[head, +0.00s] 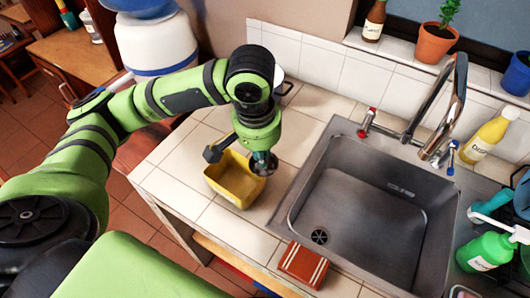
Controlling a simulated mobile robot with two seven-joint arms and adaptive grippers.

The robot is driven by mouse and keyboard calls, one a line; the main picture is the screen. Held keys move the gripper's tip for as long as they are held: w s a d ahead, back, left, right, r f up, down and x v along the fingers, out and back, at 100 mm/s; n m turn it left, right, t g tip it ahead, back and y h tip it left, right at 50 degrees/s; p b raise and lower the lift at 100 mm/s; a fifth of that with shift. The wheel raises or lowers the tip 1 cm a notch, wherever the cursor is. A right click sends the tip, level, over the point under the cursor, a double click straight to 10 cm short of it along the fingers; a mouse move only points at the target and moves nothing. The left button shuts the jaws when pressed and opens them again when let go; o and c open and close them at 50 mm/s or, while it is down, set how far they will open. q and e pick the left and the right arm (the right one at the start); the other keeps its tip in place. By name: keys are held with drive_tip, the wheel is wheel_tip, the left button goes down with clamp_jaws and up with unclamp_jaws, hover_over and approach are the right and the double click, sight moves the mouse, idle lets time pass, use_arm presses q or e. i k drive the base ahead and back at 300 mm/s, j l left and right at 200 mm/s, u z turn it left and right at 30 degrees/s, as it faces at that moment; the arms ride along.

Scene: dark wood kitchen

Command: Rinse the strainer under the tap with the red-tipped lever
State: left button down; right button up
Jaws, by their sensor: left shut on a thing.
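A yellow square open container (222,184), which looks like the strainer, is at the tiled counter left of the sink. Holes in it cannot be made out. My left gripper (264,165) points down at its right rim and is shut on it. I cannot tell whether the strainer touches the counter. The chrome tap (458,88) stands behind the sink with its spout over the basin's back right. The red-tipped lever (368,119) is at the tap's left and a blue-tipped lever (451,157) at its right. My right gripper is out of view.
The steel sink (370,210) is empty, with a drain at front left. A brown striped block (303,265) lies at its front edge. A yellow bottle (484,137) and a green bottle (485,251) stand to the right. A potted plant (435,43) stands on the back ledge.

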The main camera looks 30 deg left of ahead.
sight(371, 114)
drive_tip(key=k+l, duration=0.15)
drive_tip(key=l, duration=0.2)
drive_tip(key=k+l+z, duration=0.15)
drive_tip(key=l, duration=0.15)
drive_tip(key=l+z, duration=0.1)
drive_tip(key=l, duration=0.5)
